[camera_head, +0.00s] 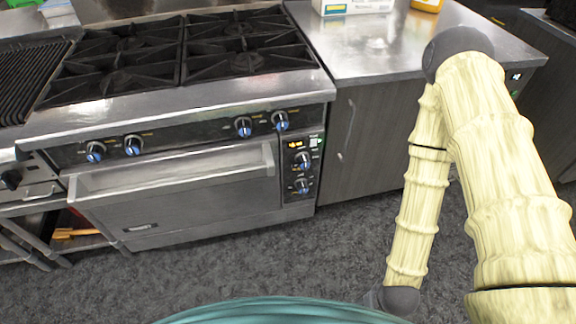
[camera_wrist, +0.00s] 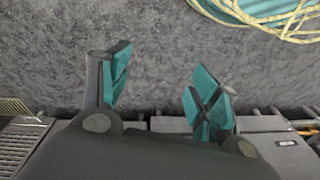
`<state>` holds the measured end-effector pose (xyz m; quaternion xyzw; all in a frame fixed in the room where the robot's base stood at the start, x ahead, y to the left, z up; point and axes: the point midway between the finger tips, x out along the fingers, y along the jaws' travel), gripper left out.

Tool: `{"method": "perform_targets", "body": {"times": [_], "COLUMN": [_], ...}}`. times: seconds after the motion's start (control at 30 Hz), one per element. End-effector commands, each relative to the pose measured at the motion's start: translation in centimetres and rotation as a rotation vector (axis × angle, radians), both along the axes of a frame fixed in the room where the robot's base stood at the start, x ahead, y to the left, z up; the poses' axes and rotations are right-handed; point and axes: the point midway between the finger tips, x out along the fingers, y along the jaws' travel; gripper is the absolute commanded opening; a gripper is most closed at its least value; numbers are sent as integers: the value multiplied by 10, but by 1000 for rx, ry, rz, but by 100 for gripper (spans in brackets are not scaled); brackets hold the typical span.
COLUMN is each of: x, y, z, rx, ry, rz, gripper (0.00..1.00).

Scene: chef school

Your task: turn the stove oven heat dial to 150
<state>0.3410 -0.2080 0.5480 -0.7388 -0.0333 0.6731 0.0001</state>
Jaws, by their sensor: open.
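The stove (camera_head: 200,110) stands at the left and middle of the head view, with its wide oven door (camera_head: 180,195) closed. A dark control panel to the right of the door has a small lit display and two blue-based dials, an upper dial (camera_head: 304,160) and a lower dial (camera_head: 303,186). Their markings are too small to read, and I cannot tell which is the oven heat dial. My gripper (camera_wrist: 162,82) is open and empty in the wrist view, its teal-padded fingers apart above grey floor. It does not show in the head view.
Several burner knobs (camera_head: 243,126) line the stove front. The oven door handle (camera_head: 180,172) sticks out left of the panel. A grey cabinet (camera_head: 365,140) with a steel counter (camera_head: 390,50) adjoins on the right. The carpeted floor (camera_head: 230,260) before the stove is clear.

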Motion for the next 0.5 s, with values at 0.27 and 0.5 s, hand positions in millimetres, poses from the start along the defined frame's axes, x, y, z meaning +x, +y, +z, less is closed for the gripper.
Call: {"method": "perform_targets", "body": {"times": [0.27,0.5], "x": [90,165], "y": [47,85], "z": [-47,-56], "rx": [61,66], "ry": [-260,-503], "rz": [207,376], "gripper": [62,62]}}
